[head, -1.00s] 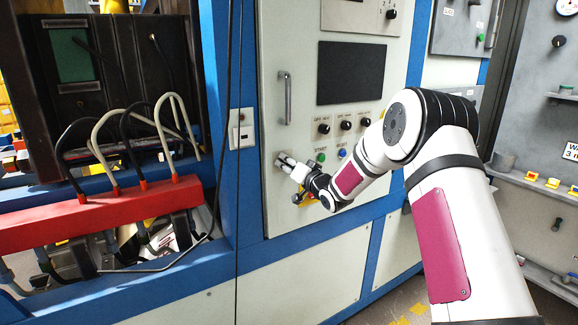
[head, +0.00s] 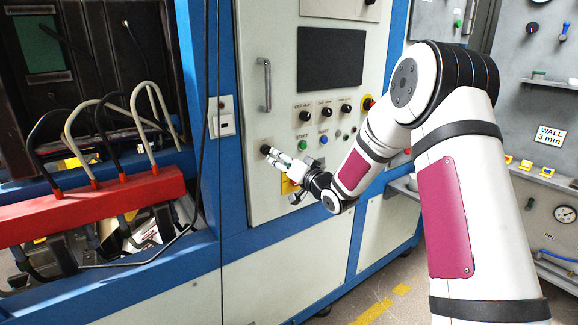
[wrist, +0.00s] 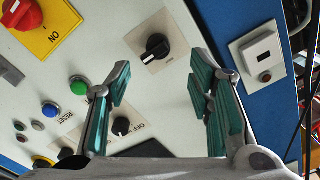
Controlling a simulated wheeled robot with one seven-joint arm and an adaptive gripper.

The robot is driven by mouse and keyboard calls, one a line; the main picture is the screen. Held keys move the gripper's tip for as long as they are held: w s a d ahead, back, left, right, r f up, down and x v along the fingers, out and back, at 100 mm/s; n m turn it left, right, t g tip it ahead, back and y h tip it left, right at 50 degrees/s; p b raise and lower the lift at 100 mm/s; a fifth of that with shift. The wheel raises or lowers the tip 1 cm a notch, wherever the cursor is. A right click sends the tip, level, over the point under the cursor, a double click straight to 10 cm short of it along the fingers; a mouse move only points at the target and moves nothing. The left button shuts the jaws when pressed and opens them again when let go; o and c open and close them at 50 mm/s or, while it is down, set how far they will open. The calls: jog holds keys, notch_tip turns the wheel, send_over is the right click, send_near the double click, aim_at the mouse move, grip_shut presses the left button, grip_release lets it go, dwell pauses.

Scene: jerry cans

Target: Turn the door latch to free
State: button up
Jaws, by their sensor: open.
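The door latch, a black rotary knob (wrist: 156,46) on a grey square plate, sits on the pale cabinet door (head: 262,205). In the head view the latch (head: 265,149) shows just beyond my fingertips. My gripper (wrist: 163,72) is open, with green-padded fingers to either side of the space below the knob in the wrist view. Nothing is between the fingers, and they appear apart from the knob. In the head view my gripper (head: 276,159) points left toward the door. The knob's exact angle is hard to read.
A yellow plate with a red switch (wrist: 30,20) is near the latch. Green (wrist: 78,88) and blue (wrist: 50,110) buttons and black selector knobs (head: 326,112) are close by. A vertical door handle (head: 264,85) stands above. A blue frame post with a white switch box (head: 222,126) is left.

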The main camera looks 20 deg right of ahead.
jog(key=shift+v, duration=1.9)
jog(key=s+r+n+g+h, duration=0.1)
jog(key=s+r+g+h, duration=0.3)
jog(key=s, duration=0.5)
jog(key=s+r+n+g+h, duration=0.1)
jog(key=s+r+g+h, duration=0.15)
jog(key=s+r, duration=0.55)
jog(key=s+a+f+g, duration=0.1)
jog(key=s+f+g, duration=0.1)
jog(key=s, duration=1.2)
jog(key=s+a+f+n+g, duration=0.1)
jog(key=s+a+f+g, duration=0.1)
jog(key=s, duration=1.2)
jog(key=shift+a+f+g+y, duration=0.25)
jog(key=shift+g+y, duration=0.2)
jog(key=shift+g, duration=0.2)
